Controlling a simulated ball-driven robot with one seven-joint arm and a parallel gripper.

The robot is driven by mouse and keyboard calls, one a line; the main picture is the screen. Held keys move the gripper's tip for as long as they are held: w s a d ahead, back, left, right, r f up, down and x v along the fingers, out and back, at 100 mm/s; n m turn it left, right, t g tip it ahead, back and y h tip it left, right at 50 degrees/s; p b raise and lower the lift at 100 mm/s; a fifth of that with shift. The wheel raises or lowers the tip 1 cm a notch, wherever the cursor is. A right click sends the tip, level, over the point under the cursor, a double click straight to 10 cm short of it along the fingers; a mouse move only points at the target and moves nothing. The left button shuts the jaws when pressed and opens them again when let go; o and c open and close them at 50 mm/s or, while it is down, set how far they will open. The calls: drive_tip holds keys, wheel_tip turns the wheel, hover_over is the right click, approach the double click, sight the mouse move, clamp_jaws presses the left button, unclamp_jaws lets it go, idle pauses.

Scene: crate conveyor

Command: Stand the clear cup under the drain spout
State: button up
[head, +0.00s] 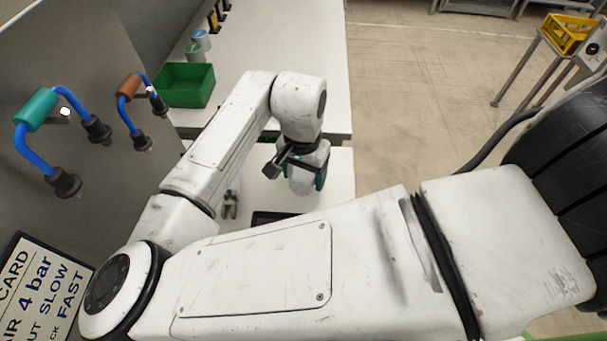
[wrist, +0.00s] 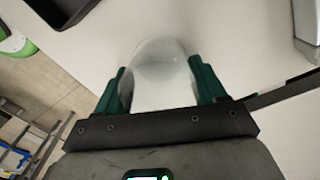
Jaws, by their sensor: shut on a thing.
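The clear cup (wrist: 163,78) is between the green fingers of my gripper (wrist: 160,88) in the wrist view, and both fingers press on its sides. In the head view my gripper (head: 307,180) points down over the white table, with the pale cup (head: 300,186) partly hidden between the fingers. I cannot tell whether the cup touches the table. I cannot make out the drain spout for certain. A small grey metal fitting (head: 230,205) shows left of the gripper, partly hidden by my arm.
A dark tray (head: 270,217) lies on the table, mostly behind my arm; a green bin (head: 187,85) stands on the back table. Blue hoses with a teal sleeve (head: 36,110) and a brown sleeve (head: 128,86) stick out from the grey panel. The table right of the gripper looks clear.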

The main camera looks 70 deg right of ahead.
drive_tip(key=shift+r, duration=0.4)
drive_tip(key=s+a+r+p, duration=0.2)
drive_tip(key=s+a+r, duration=0.2)
drive_tip(key=s+r, duration=0.7)
drive_tip(key=shift+s+r, duration=0.35)
drive_tip(key=shift+s, duration=0.9)
